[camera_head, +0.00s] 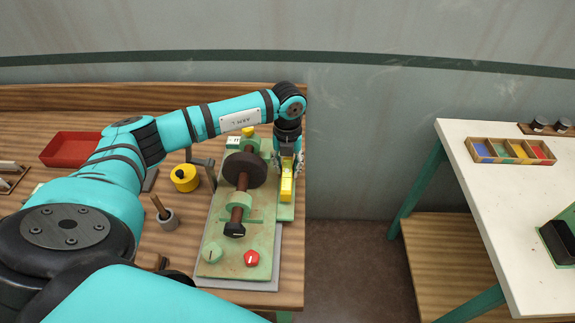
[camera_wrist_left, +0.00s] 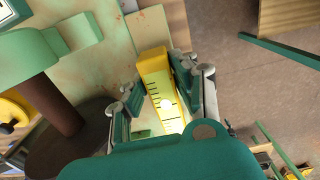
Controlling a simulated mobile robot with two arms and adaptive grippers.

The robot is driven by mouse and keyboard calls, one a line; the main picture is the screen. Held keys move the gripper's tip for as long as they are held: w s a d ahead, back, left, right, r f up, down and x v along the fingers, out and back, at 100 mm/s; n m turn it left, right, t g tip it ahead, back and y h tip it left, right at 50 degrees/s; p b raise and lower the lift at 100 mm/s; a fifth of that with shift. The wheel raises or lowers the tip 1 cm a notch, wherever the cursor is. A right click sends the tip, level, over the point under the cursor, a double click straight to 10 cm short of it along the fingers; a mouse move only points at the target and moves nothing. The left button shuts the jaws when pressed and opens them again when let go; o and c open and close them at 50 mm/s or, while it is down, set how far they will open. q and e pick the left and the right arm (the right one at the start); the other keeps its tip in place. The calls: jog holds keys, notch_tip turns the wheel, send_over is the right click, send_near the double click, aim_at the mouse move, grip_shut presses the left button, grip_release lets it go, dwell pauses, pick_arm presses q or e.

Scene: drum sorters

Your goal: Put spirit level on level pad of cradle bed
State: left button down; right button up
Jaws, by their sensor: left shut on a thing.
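The spirit level (camera_head: 287,188) is a yellow bar with a pale vial face, at the right side of the green cradle bed (camera_head: 222,258). It also shows in the left wrist view (camera_wrist_left: 154,72). My left gripper (camera_head: 288,166) points down and is shut on the level, with a finger on each side of it in the left wrist view (camera_wrist_left: 158,100). A green strip at the bed's right edge, seemingly the level pad (camera_head: 286,212), lies under or close to the level. I cannot tell whether they touch. My right gripper is not in view.
On the bed a dark drum (camera_head: 244,170) on a shaft stands just left of my gripper. A red knob (camera_head: 252,258) is at the front. A yellow cylinder (camera_head: 184,178) and a red tray (camera_head: 72,148) are left. A white table (camera_head: 505,215) stands right, across a floor gap.

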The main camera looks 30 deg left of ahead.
pick_arm(q)
jog(key=shift+f+b, duration=0.7)
jog(key=shift+f, duration=0.3)
jog(key=c, duration=1)
grip_release()
jog(key=shift+o, duration=0.2)
notch_tip(320, 180, up, 12)
jog(key=shift+r, duration=0.1)
